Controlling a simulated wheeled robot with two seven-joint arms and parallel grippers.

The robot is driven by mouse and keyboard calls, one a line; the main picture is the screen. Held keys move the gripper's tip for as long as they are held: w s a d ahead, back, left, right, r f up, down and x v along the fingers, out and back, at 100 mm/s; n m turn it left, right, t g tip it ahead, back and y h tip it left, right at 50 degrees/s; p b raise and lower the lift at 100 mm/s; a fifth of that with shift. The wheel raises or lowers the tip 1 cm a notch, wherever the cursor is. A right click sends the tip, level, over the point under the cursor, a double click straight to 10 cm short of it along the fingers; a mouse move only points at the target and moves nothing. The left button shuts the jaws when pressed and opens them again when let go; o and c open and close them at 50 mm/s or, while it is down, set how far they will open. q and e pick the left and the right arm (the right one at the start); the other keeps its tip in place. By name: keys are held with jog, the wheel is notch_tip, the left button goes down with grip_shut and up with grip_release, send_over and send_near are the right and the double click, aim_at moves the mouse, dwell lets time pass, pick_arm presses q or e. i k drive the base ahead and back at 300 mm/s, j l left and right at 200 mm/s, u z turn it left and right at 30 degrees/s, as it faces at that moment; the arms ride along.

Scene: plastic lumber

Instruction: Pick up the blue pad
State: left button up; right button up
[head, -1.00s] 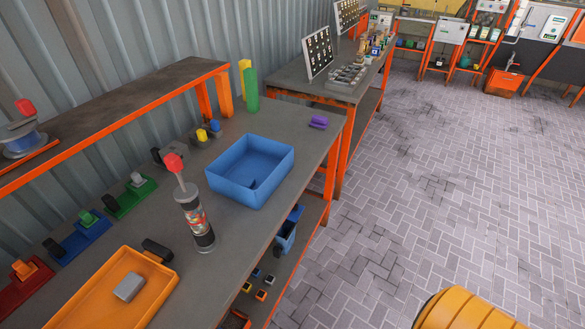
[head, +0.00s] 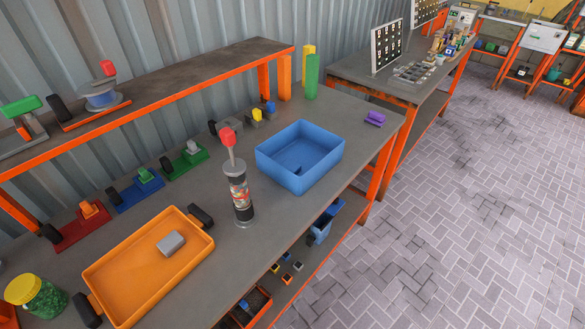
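A flat blue pad (head: 137,198) lies on the workbench near the wall in the head view, between a red pad (head: 80,229) and a green pad (head: 186,163). A small green block (head: 147,176) sits on the blue pad, and a black piece (head: 115,197) stands at its left end. Neither of my grippers shows in the head view.
An orange tray (head: 104,272) holding a grey block (head: 171,243) stands in front of the pads. A canister with a red-topped stick (head: 239,196) and a blue bin (head: 299,182) stand to the right. A raised shelf (head: 150,97) runs behind.

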aim_at(291, 166)
jog(key=i+l+u, duration=0.2)
jog(key=l, duration=0.2)
jog(key=i+l+u, duration=0.2)
jog(key=l, duration=0.25)
jog(key=l+u, duration=0.2)
jog(key=l, duration=0.2)
